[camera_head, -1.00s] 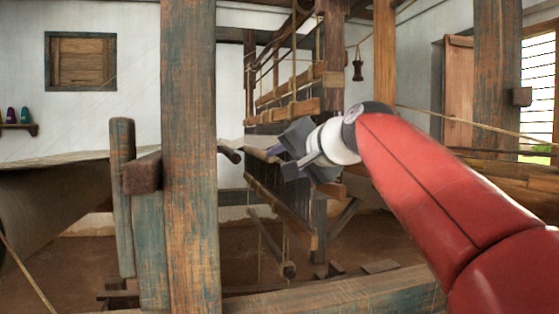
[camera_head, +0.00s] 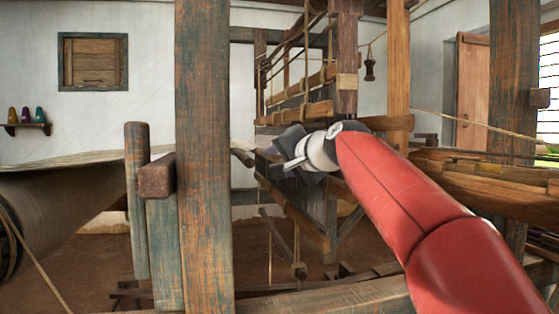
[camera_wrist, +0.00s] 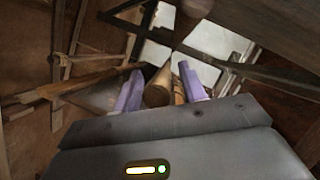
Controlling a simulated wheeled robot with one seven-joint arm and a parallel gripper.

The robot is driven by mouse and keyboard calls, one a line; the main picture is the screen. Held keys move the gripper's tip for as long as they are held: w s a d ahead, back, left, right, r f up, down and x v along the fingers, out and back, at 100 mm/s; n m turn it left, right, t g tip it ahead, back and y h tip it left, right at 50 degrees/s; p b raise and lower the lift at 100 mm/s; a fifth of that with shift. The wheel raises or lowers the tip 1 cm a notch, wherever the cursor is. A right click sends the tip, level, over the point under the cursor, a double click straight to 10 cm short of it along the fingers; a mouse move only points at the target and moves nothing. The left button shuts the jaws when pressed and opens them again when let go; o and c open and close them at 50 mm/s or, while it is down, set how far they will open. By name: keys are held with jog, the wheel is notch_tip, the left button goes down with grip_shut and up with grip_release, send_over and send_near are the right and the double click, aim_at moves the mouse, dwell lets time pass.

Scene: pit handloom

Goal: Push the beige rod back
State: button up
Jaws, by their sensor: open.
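A tan, beige-looking rod (camera_wrist: 159,86) shows in the wrist view, lying lengthwise between my two purple fingertips. My gripper (camera_wrist: 161,70) is open around the line of this rod, and I cannot tell whether either finger touches it. In the head view my gripper (camera_head: 279,157) is in front of the loom frame, right of the big weathered post. The rod cannot be made out there; the gripper and loom parts crowd that spot.
A thick weathered post (camera_head: 204,160) stands left of my gripper. A short wooden block (camera_head: 157,176) and the wide cloth roll (camera_head: 60,215) are farther left. A low front beam (camera_head: 310,301) crosses below. Loom bars (camera_head: 295,115) hang above and behind the gripper.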

grip_shut()
jog(key=shift+s+a+p, duration=0.2)
jog(key=shift+a+p, duration=0.05)
jog(key=shift+a, duration=0.35)
jog(key=shift+s+a+p, duration=0.2)
jog(key=shift+a, duration=0.4)
grip_release()
jog(key=shift+a, duration=0.1)
jog(key=b+v, duration=0.1)
jog(key=v, duration=0.6)
jog(key=shift+s+d+b, duration=0.3)
jog(key=shift+b, duration=0.1)
